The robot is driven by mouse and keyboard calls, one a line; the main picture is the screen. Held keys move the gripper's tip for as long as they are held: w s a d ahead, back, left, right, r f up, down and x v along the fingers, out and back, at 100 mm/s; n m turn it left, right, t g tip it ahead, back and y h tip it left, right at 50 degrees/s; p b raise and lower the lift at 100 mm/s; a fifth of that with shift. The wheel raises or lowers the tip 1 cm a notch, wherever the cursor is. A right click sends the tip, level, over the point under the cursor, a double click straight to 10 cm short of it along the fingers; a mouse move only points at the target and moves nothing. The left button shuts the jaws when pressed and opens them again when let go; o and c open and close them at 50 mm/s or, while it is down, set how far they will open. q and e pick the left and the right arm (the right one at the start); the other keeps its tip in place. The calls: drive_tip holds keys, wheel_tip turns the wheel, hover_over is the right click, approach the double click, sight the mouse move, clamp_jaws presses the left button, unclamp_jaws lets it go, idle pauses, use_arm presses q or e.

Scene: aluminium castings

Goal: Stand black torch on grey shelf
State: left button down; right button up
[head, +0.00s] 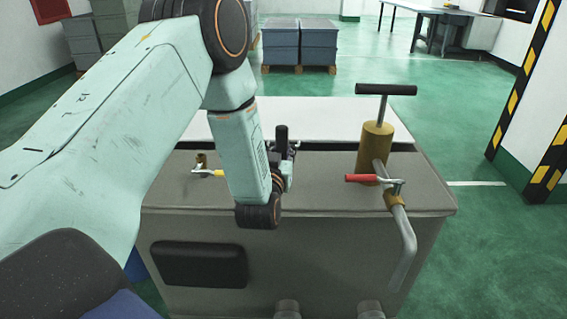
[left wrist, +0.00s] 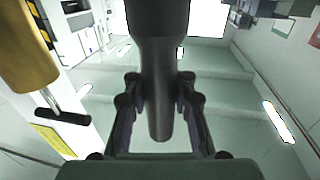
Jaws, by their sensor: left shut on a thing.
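The black torch (head: 282,137) is in my left gripper (head: 287,165) and looks upright in the head view. It also shows in the left wrist view (left wrist: 158,60), between the two fingers of the gripper (left wrist: 160,95), with its wider part at the top of the picture. The left gripper is shut on it. The flat grey top (head: 330,190) of a box-shaped unit, perhaps the grey shelf, lies around and below the gripper. My wrist hides part of this top, and I cannot tell whether the torch touches anything. My right gripper is not in view.
A brass cylinder (head: 374,145) with a black T-handle stands right of the torch. A red-handled valve (head: 362,178) and bent pipe (head: 402,235) are near it. A white panel (head: 330,120) lies behind.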

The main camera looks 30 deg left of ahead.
use_arm(q)
wheel_tip(320, 180, down, 3)
drive_tip(key=shift+a+r+b, duration=0.1)
drive_tip(key=shift+b, duration=0.4)
drive_tip(key=shift+w, duration=0.1)
drive_tip(key=shift+f, duration=0.2)
drive_tip(key=c, duration=1.1)
unclamp_jaws()
